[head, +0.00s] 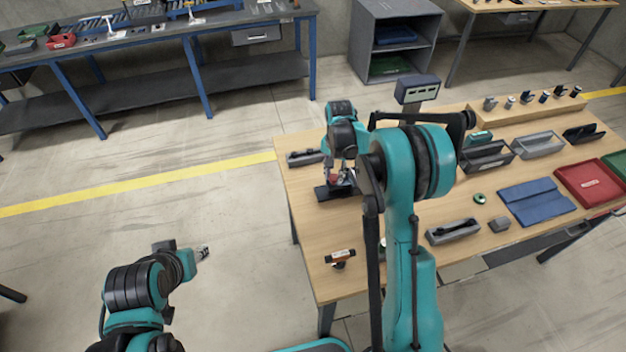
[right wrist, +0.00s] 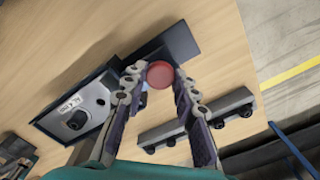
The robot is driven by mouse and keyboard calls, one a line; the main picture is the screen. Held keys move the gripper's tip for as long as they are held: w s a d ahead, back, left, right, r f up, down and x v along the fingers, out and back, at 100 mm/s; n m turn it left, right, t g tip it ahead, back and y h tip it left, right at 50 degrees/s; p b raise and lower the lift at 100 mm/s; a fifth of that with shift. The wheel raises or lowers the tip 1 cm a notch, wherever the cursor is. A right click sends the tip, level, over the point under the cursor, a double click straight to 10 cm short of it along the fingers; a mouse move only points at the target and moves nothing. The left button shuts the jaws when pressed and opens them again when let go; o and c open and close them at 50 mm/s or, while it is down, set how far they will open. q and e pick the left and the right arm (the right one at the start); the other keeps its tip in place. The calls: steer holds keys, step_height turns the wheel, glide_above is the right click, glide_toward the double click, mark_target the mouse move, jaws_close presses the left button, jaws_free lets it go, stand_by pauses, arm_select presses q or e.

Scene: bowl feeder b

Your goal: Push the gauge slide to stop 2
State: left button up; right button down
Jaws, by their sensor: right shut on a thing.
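My right gripper (head: 341,182) reaches down over a dark flat gauge base (head: 324,193) near the left edge of the wooden table. In the right wrist view its fingers (right wrist: 160,84) are shut on a round red knob (right wrist: 160,73). The knob sits over the dark base, whose bare end (right wrist: 183,42) extends beyond it. A dark block with a white label and a round black knob (right wrist: 77,118) lies at the other side. The stop marks cannot be made out. My left gripper (head: 203,253) is over the floor, away from the table; its jaws are too small to read.
A grey rail with black knobs (right wrist: 195,118) lies close beside the gauge. An orange and black tool (head: 340,257) is near the table's front left corner. A grey holder (head: 453,232), blue mat (head: 536,200) and red tray (head: 588,183) are to the right.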

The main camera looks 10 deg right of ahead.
steer(key=d, duration=0.8)
steer(key=d+b, duration=0.1)
steer(key=d, duration=0.3)
steer(key=shift+w+d, duration=0.25)
steer(key=shift+d, duration=0.05)
steer(key=c, duration=1.2)
jaws_free()
step_height(320, 180, up, 12)
